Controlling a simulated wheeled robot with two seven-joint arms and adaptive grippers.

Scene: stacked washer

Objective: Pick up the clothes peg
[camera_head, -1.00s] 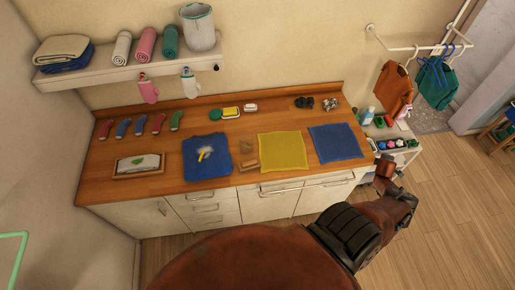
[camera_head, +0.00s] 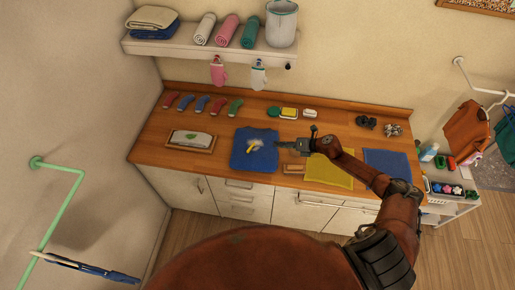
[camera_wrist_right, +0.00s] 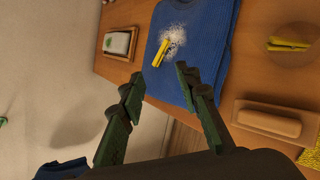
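A small yellow peg-like piece (camera_head: 251,148) lies on a patch of white powder on the blue garment (camera_head: 258,163); it also shows in the right wrist view (camera_wrist_right: 161,52). A second yellow peg-like piece (camera_wrist_right: 288,45) lies on a round brown board (camera_wrist_right: 293,62) to the right of the garment. I cannot tell for certain which is the clothes peg. My right gripper (camera_head: 281,146) is above the counter, by the garment's right edge. In the right wrist view its fingers (camera_wrist_right: 160,80) are apart with nothing between them. My left gripper is not in view.
A wooden brush (camera_head: 293,169) lies beside the garment, near a yellow cloth (camera_head: 326,172). A tray (camera_head: 191,141) stands left. Several socks, a sponge and soap line the back of the counter (camera_head: 150,155). A shelf (camera_head: 200,50) hangs above.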

